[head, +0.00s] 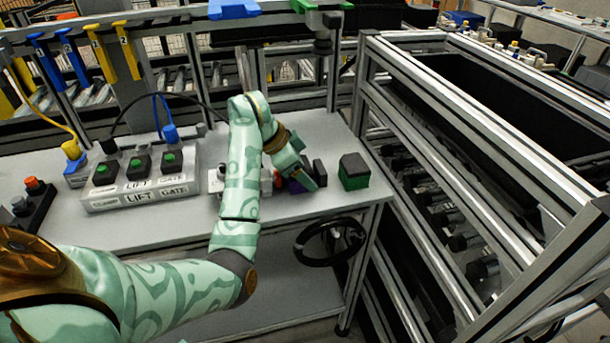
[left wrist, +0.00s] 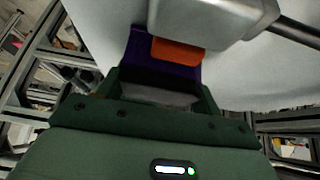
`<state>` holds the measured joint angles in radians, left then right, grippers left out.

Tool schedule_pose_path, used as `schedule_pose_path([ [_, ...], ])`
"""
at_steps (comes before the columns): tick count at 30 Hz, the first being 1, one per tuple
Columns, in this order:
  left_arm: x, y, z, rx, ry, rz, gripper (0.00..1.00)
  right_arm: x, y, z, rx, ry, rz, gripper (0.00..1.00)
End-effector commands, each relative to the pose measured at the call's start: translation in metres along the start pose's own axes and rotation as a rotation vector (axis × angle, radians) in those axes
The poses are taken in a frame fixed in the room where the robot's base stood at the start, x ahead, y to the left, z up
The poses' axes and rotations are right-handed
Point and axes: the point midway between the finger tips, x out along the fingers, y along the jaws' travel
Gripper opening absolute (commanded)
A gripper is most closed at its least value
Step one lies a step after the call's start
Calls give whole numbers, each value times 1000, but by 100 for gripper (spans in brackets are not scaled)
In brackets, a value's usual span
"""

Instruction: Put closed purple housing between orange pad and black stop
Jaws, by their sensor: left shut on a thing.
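The purple housing (left wrist: 138,55) is between the fingers of my left gripper (left wrist: 160,85) in the left wrist view. In the head view a little of the housing (head: 297,187) shows beside my left gripper (head: 305,180), low over the bench. My left gripper is shut on it. The orange pad (left wrist: 178,49) sits at the end of a grey metal body and overlaps the housing's far edge in the wrist view; I cannot tell if they touch. A black upright piece (head: 320,172), likely the black stop, stands just right of the gripper. My right gripper is not in view.
A block with a black top and green base (head: 354,172) stands at the bench's right end. A control box (head: 140,180) with green buttons is to the left. A metal frame rack (head: 450,150) stands right of the bench. The bench's front edge is close.

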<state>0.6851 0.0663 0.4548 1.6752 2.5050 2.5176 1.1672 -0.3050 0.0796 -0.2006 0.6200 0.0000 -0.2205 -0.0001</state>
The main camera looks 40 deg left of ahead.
Motion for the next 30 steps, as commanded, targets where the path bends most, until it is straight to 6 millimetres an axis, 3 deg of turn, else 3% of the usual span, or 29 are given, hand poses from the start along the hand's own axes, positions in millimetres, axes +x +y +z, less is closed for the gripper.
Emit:
schedule_pose_path([
  [11, 3, 0, 1, 1, 3, -1, 39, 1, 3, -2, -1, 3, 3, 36],
  [12, 3, 0, 2, 1, 2, -1, 74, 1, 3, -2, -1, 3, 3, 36],
  [14, 3, 0, 2, 1, 2, -1, 87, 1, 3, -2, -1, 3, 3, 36],
  [23, 0, 0, 1, 1, 1, -3, 87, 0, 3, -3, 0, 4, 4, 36],
  [26, -12, 0, -2, 1, 2, -4, 87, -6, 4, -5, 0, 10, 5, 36],
  [30, -44, 0, -3, 1, 3, -7, 87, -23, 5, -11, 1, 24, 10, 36],
])
